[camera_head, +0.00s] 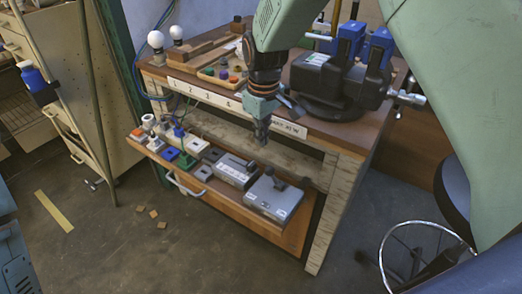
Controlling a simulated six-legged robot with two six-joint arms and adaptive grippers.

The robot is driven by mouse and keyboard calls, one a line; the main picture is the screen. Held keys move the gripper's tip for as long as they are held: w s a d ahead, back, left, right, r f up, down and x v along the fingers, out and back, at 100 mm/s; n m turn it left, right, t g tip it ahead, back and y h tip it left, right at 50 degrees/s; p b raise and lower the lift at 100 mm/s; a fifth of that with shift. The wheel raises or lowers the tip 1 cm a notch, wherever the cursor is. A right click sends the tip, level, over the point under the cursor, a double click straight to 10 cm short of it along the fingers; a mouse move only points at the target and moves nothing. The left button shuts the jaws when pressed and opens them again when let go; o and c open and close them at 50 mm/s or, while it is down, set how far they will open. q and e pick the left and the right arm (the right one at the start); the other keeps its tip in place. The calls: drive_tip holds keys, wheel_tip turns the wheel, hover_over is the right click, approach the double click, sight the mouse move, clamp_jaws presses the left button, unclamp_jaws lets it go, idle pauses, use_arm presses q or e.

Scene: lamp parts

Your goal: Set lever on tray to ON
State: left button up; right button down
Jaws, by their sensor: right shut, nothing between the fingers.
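The tray (190,189) is a pulled-out wooden shelf with a handle, below the bench top. At its right end sits a grey box (272,200) with a dark lever (280,184) on top. A second grey box (235,171) beside it also has a dark part on top. I cannot read which way the lever is set. My right gripper (262,139) comes down from above and is shut and empty. Its tips appear just above and behind the two grey boxes; I cannot tell any contact. My left gripper is not in view.
Several small coloured switches and sockets (169,153) fill the tray's left part. The bench top holds bulbs (156,40), a wooden board and a black vise-like machine (337,83). A stool (455,195) stands at right. Floor in front of the tray is mostly clear.

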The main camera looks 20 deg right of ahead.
sight(273, 178)
drive_tip(key=f+b, duration=0.1)
drive_tip(key=f, duration=0.2)
drive_tip(key=f+b, duration=0.1)
drive_tip(key=f, duration=0.2)
drive_tip(key=f+b, duration=0.1)
drive_tip(key=f, duration=0.2)
drive_tip(key=shift+w+d, duration=0.1)
drive_tip(key=shift+w, duration=0.3)
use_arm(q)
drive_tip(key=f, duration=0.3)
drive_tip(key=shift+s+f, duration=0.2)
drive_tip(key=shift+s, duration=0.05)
use_arm(e)
drive_tip(key=shift+s+f, duration=0.1)
drive_tip(key=shift+f, duration=0.1)
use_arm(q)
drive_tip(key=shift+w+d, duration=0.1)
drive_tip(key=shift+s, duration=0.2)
use_arm(e)
drive_tip(key=shift+r, duration=0.1)
drive_tip(key=shift+s+d+r+t, duration=0.1)
drive_tip(key=shift+s+d+t, duration=0.05)
drive_tip(key=shift+t, duration=0.15)
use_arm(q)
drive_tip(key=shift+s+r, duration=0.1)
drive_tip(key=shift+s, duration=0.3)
